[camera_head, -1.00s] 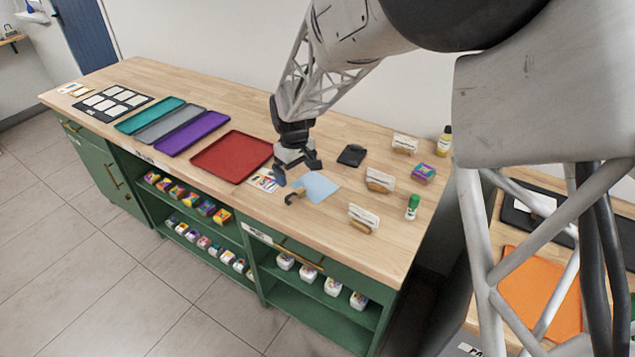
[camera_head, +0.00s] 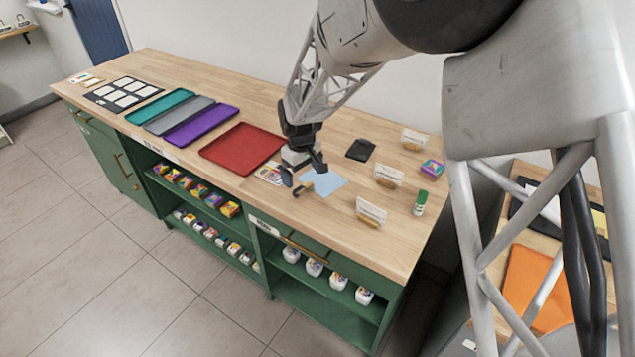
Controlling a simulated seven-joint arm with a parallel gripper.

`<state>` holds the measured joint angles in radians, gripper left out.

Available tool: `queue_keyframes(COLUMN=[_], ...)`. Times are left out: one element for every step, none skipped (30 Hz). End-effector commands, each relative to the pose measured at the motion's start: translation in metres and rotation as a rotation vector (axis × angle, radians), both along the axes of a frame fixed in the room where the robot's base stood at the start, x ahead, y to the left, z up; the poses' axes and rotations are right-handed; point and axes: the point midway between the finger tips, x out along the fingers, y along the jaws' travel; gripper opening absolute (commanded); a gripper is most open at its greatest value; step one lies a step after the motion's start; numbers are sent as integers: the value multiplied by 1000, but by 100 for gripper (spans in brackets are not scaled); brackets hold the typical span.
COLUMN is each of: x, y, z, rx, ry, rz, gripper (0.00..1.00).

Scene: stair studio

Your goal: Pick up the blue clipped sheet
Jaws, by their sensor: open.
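The blue clipped sheet (camera_head: 325,181) lies flat on the wooden counter, right of the red tray. A brownish clip (camera_head: 303,190) shows at its left front edge. My gripper (camera_head: 304,173) is open, with its dark fingers over the sheet's left side near the clip. I cannot tell how high the fingers are above the counter or whether they touch the clip. Nothing shows between the fingers. The gripper hides part of the sheet's left edge.
A red tray (camera_head: 240,149) lies left of the gripper, with a small printed card (camera_head: 269,172) between. A black item (camera_head: 360,150) lies behind the sheet. Card holders (camera_head: 371,212) and a green-capped bottle (camera_head: 420,203) stand to the right. The front counter is clear.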

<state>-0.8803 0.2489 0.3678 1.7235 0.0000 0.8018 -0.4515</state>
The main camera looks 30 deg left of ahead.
Motion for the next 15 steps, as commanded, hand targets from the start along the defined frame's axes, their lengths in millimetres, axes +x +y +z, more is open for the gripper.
queue_keyframes(x=[0, 0, 0, 0, 0, 0, 0, 0, 0, 0, 0, -1, -1, -1, -1], y=[0, 0, 0, 0, 0, 0, 0, 0, 0, 0, -1, -1, -1, -1, -1], z=[0, 0, 0, 0, -1, -2, -3, -4, -7, -10, -12, -16, -20, -23, -28], rx=[0, 0, 0, 0, 0, 0, -1, -1, -1, -1, -1, 0, 0, -1, -1], ry=[0, 0, 0, 0, 0, 0, 0, 0, 0, 0, 0, 0, 0, 0, 1], rz=[0, 0, 0, 0, 0, 0, 0, 0, 0, 0, 0, 0, 0, 0, 0], gripper=[100, 100, 100, 100, 100, 100, 100, 100, 100, 100, 100, 100, 100, 100, 100])
